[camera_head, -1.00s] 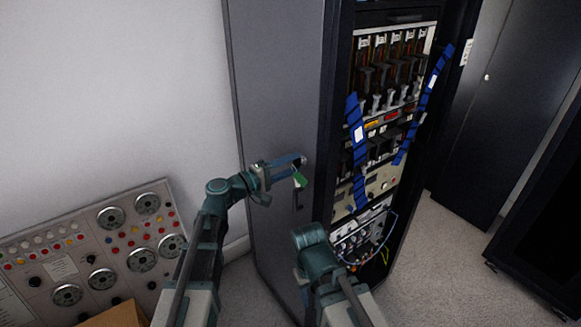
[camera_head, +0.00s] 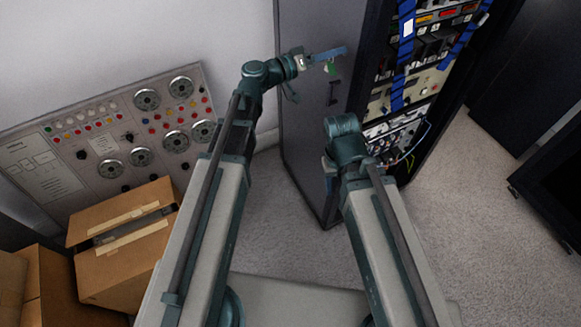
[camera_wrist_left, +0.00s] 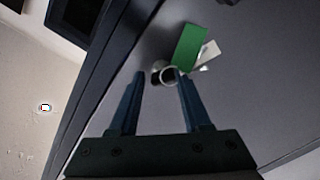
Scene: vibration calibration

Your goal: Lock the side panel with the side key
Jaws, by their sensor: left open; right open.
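The grey side panel (camera_head: 300,120) of the tall rack stands upright before me. A key with a green tag (camera_wrist_left: 190,47) and a paler piece beside it are at a round metal lock (camera_wrist_left: 165,74) on the panel. The tag also shows in the head view (camera_head: 331,67). How deep the key sits in the lock cannot be told. My left gripper (camera_head: 335,54) is at the panel, open. In the left wrist view its two fingers (camera_wrist_left: 158,76) stand apart, with the lock and tag just beyond the tips. My right gripper (camera_head: 329,165) is lower, by the panel's front edge, mostly hidden by its wrist.
The rack's open front (camera_head: 415,95) holds instruments, blue straps and loose cables. A control board (camera_head: 110,130) with dials leans on the wall at left. Carpet (camera_head: 460,210) is clear at right.

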